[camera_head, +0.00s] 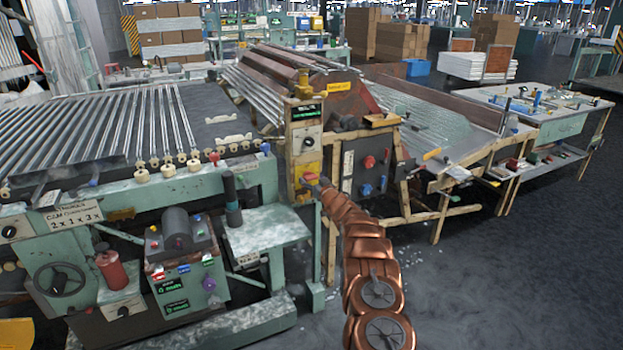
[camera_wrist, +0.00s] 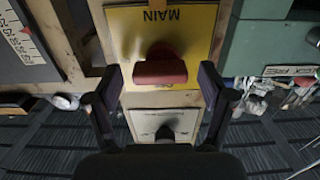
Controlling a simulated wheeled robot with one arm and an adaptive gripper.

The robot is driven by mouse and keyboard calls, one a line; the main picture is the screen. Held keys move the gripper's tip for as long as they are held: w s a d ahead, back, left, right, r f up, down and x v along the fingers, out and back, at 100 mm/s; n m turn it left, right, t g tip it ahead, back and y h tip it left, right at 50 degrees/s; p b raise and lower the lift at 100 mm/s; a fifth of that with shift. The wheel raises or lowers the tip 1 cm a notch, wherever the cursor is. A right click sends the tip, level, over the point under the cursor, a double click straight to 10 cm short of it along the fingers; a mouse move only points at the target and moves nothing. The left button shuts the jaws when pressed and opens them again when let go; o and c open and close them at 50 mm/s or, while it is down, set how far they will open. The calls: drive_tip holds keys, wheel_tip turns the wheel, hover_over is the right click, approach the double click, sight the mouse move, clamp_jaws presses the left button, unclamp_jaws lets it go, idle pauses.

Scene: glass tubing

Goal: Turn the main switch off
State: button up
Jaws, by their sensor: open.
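The main switch (camera_wrist: 160,73) is a red handle on a yellow panel (camera_wrist: 194,22) whose label "MAIN" appears upside down in the wrist view. In the head view the yellow panel (camera_head: 311,158) is on the upright wooden post, with the red switch (camera_head: 310,177) low on it. My gripper (camera_wrist: 160,78) is open, with one finger on each side of the red handle. Gaps show between the handle and both fingers. In the head view my gripper (camera_head: 321,184) is small at the post, and its fingers are hard to make out.
A pale panel with a dark knob (camera_wrist: 165,132) adjoins the yellow panel. A grey box with red and blue knobs (camera_head: 367,172) stands right of the post. A green machine (camera_head: 135,205) with glass tubes fills the left. Open floor (camera_head: 520,270) lies at the right.

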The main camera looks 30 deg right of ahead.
drive_tip(key=shift+w, duration=0.5)
drive_tip(key=shift+w, duration=0.1)
drive_tip(key=shift+c, duration=0.2)
drive_tip(key=c, duration=1.1)
